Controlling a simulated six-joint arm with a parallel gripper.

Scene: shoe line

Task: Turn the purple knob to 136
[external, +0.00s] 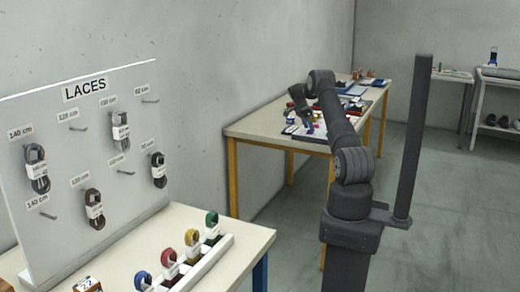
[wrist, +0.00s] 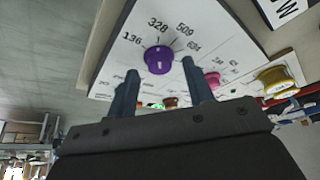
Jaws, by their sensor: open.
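The purple knob (wrist: 158,60) sits on a white dial panel (wrist: 128,62) in the wrist view. The printed numbers 136, 328 and 509 and one more, hard to read, fan around its far side. A small light mark shows on the knob's face; I cannot tell which number it points to. My gripper (wrist: 159,70) is open, with one finger on each side of the knob in the picture. I cannot tell whether either finger touches it. In the external view my gripper (external: 299,112) is low over the far table, and the knob is too small to make out surely.
A pink knob (wrist: 212,80) and a yellow knob (wrist: 279,81) stand to the right of the purple one. Small green and brown items lie near the fingers. The far table (external: 262,122) holds several other objects. A laces board (external: 75,125) stands at the left.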

